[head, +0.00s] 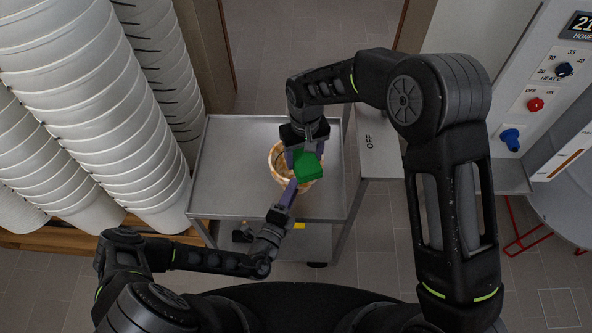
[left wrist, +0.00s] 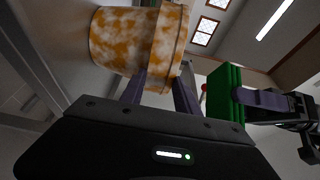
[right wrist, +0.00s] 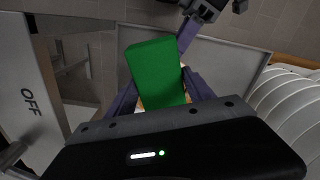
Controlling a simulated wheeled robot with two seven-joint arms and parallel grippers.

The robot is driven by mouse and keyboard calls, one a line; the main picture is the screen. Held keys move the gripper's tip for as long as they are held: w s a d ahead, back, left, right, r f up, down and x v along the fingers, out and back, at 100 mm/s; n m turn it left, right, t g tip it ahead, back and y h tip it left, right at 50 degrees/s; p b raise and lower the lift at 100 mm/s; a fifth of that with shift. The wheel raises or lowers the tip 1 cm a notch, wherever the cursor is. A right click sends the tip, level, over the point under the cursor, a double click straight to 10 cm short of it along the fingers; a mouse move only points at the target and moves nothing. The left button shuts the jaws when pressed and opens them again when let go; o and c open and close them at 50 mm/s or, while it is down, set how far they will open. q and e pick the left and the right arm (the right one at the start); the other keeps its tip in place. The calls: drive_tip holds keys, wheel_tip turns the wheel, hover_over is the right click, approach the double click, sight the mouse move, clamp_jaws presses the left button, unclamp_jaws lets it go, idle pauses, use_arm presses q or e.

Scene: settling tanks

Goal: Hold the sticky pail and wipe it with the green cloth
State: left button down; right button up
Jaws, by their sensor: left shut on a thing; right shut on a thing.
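The pail (head: 276,171), pale with orange-brown smears, stands on the grey cart top. Its smeared side and rim fill the upper part of the left wrist view (left wrist: 130,42). My left gripper (head: 290,187) is shut on the pail's near side at the rim. My right gripper (head: 304,153) is shut on the green cloth (head: 309,167), which looks like a thick folded block. The cloth is over the pail's mouth and hides part of it. In the left wrist view the cloth (left wrist: 226,92) is apart from the rim. In the right wrist view the cloth (right wrist: 154,73) hides most of the pail.
The cart top (head: 232,150) is otherwise bare. Tall stacks of white pails (head: 105,110) stand close on its left. A pale box marked OFF (head: 372,150) adjoins its right. A panel with knobs (head: 535,105) and a round tank are farther right.

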use_arm(q)
drive_tip(key=c, duration=0.8)
unclamp_jaws()
use_arm(e)
drive_tip(key=shift+c, duration=0.2)
use_arm(q)
drive_tip(key=v, duration=1.2)
use_arm(e)
drive_tip(key=shift+s, duration=0.1)
